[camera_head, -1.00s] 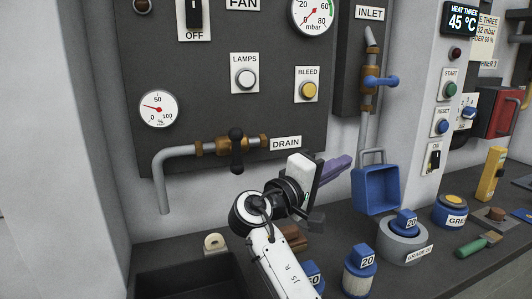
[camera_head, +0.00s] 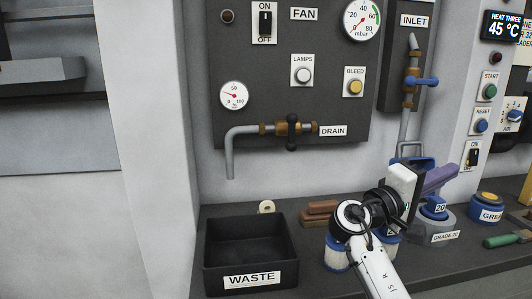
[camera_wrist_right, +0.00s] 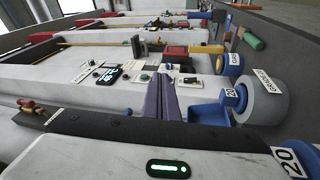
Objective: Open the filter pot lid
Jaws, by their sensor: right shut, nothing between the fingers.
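No pot with a lid is plainly marked, so I cannot tell which thing is the filter pot. A grey round holder (camera_head: 449,225) labelled GRADE 20 stands on the bench with a blue-topped cartridge (camera_head: 436,209) in it; both also show at the right of the wrist view, the holder there (camera_wrist_right: 263,95). My right gripper (camera_head: 441,178) has purple fingers, shut and empty, in front of the blue open container under the inlet pipe. In the wrist view its fingers (camera_wrist_right: 161,97) lie together, left of the blue container (camera_wrist_right: 207,111). My left gripper is not in view.
A black WASTE bin (camera_head: 250,248) stands at the bench's left. Brown blocks (camera_head: 319,210) lie behind blue-and-white cartridges (camera_head: 336,254), partly hidden by my right arm. The drain valve (camera_head: 292,130) and inlet valve (camera_head: 421,81) are on the wall panel. A green-handled tool (camera_head: 502,240) lies right.

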